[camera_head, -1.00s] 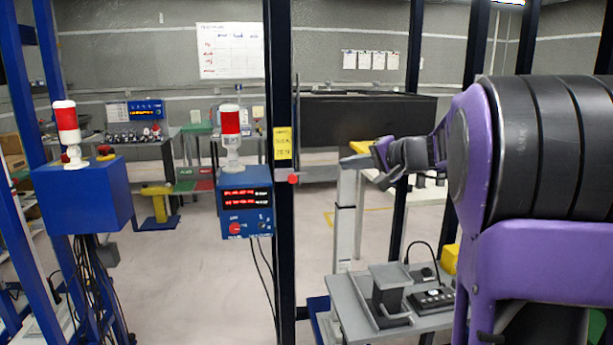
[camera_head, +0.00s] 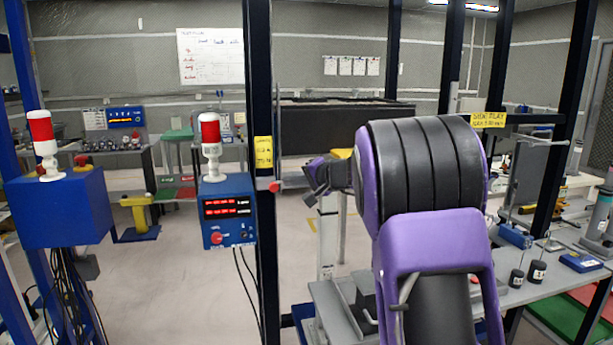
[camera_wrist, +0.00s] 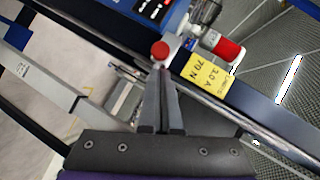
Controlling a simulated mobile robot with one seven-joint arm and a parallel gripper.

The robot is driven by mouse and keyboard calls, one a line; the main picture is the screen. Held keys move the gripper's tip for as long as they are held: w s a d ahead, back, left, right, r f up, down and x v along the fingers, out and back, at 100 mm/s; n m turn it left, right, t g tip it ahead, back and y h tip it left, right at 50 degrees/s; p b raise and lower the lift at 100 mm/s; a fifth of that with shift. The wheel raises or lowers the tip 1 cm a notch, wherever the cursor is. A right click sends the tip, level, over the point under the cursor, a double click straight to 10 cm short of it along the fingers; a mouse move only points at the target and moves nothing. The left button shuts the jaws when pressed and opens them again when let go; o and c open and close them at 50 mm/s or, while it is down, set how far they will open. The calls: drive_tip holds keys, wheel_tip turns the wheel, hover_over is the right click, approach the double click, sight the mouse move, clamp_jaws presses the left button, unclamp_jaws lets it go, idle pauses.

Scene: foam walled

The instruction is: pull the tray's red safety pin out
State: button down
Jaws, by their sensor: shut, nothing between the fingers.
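A small round red knob (camera_head: 274,186) sits at the dark upright post below its yellow label. I take it for the pin's head. It also shows in the wrist view (camera_wrist: 160,50), just beyond my fingertips. My gripper (camera_wrist: 161,72) is shut and empty, its two fingers close together and pointing at the knob. Whether the tips touch the knob I cannot tell. In the head view my gripper (camera_head: 310,180) is right of the post, partly hidden by my own arm. I cannot make out which part is the pin's tray.
The dark post (camera_head: 260,100) carries a yellow label (camera_wrist: 207,79). A blue control box (camera_head: 228,212) with a red-and-white beacon (camera_head: 210,135) stands left of it. A grey bench (camera_head: 330,310) is below my arm; a cluttered bench stands at right. Open floor lies left of the post.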

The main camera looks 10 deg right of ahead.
sight(272, 184)
drive_tip(key=shift+w+a+f, duration=0.1)
drive_tip(key=shift+a+f, duration=0.2)
drive_tip(key=shift+a, duration=0.15)
drive_tip(key=a+b, duration=0.2)
drive_tip(key=a, duration=0.2)
drive_tip(key=shift+f, duration=0.15)
drive_tip(key=shift+a, duration=0.1)
drive_tip(key=shift+r, duration=0.2)
